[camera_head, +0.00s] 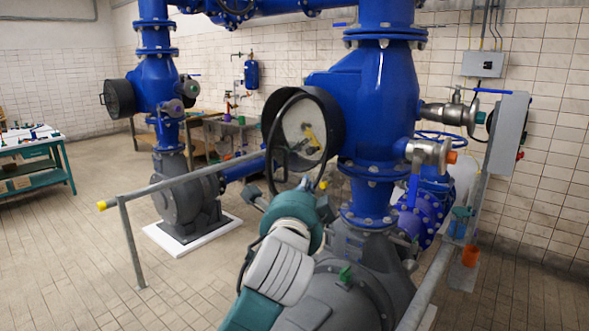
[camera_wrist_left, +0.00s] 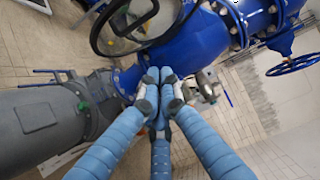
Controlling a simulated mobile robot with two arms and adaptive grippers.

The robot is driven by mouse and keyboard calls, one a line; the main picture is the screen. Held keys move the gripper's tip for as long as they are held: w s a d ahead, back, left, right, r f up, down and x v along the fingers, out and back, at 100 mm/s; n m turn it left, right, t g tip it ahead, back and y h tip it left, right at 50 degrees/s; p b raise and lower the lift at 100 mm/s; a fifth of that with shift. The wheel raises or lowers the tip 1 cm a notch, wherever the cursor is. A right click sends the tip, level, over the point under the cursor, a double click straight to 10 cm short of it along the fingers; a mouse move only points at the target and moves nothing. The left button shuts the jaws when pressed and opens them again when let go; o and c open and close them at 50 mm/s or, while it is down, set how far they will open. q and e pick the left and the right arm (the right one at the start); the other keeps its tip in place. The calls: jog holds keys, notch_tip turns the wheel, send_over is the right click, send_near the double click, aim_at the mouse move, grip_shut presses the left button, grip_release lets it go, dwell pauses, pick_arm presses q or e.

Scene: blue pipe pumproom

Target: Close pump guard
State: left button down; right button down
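The pump guard (camera_head: 330,112) is a round black housing on the front of the big blue pump (camera_head: 380,90). Its black ring-shaped cover (camera_head: 268,150) stands swung out at the left, off the pale face (camera_head: 305,125) with yellow parts. My right gripper is out of view.
A second blue pump (camera_head: 155,80) with its own black guard (camera_head: 119,98) stands at the back left. A grey railing (camera_head: 130,235) with a yellow end stands left of my arm. A grey control box (camera_head: 509,133) is at the right.

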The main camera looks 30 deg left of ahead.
pick_arm(q)
jog(key=w+a+p, duration=0.4)
jog(key=w+a, duration=0.3)
jog(key=shift+w+a, duration=0.3)
jog(key=shift+a, duration=0.1)
jog(key=shift+f, duration=0.15)
